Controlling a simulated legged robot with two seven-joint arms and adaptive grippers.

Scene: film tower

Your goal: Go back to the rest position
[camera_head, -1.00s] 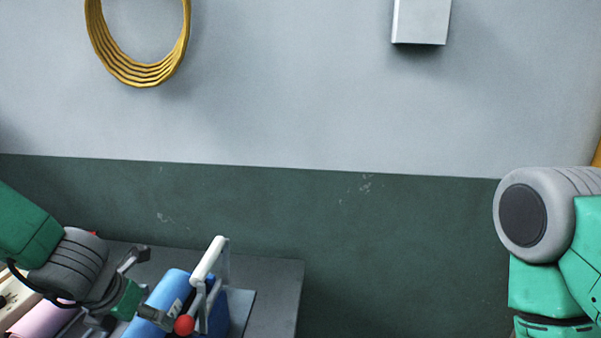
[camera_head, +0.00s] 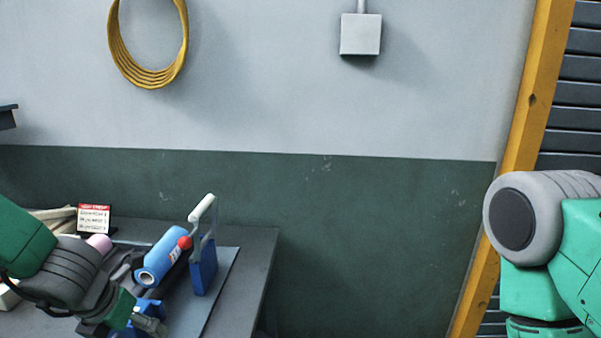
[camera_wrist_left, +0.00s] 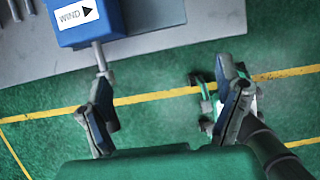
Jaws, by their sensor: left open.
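My left gripper (camera_head: 150,322) is low at the left in the head view, in front of the bench. The left wrist view shows its two fingers (camera_wrist_left: 165,100) spread apart with nothing between them. Beyond the fingers are the green floor and the bench edge. A blue box labelled WIND (camera_wrist_left: 90,20) shows at the top left of the wrist view, with a metal rod pointing toward the left finger. My right arm shows at the right of the head view, but its gripper is out of view.
The grey bench (camera_head: 245,265) holds a blue roll (camera_head: 163,255), a blue stand with a white handle (camera_head: 203,250) and a small sign (camera_head: 94,218). A yellow post (camera_head: 525,120) stands at the right. Floor beside the bench looks clear.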

